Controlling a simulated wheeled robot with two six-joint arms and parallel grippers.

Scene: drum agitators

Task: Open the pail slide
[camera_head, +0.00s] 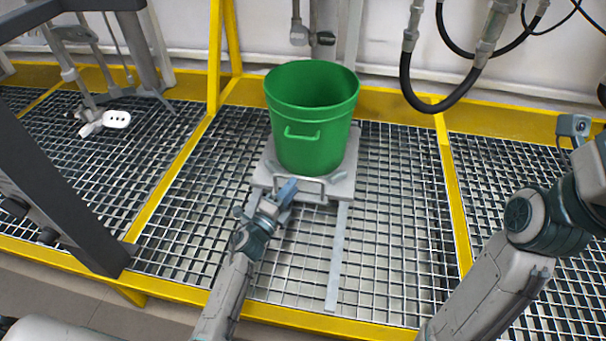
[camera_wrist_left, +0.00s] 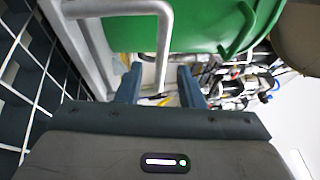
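The pail slide (camera_head: 343,187) is a light grey plate on rails over the grating, with a raised grey handle (camera_head: 312,187) on its front edge. A green pail (camera_head: 312,120) stands upright on it. My left gripper (camera_head: 287,190) is at the left part of the handle. In the left wrist view the fingers (camera_wrist_left: 160,88) are apart, and the bent handle bar (camera_wrist_left: 164,35) reaches down between them. I see gaps beside the bar, so the gripper is not closed on it. My right gripper is outside the head view; only that arm shows at right.
Yellow frame beams (camera_head: 455,200) divide the grating floor. A grey rail (camera_head: 338,260) runs from the slide toward the front, with bare grating beside it. A dark post (camera_head: 60,190) stands at left. Black hoses (camera_head: 440,100) hang at the back right.

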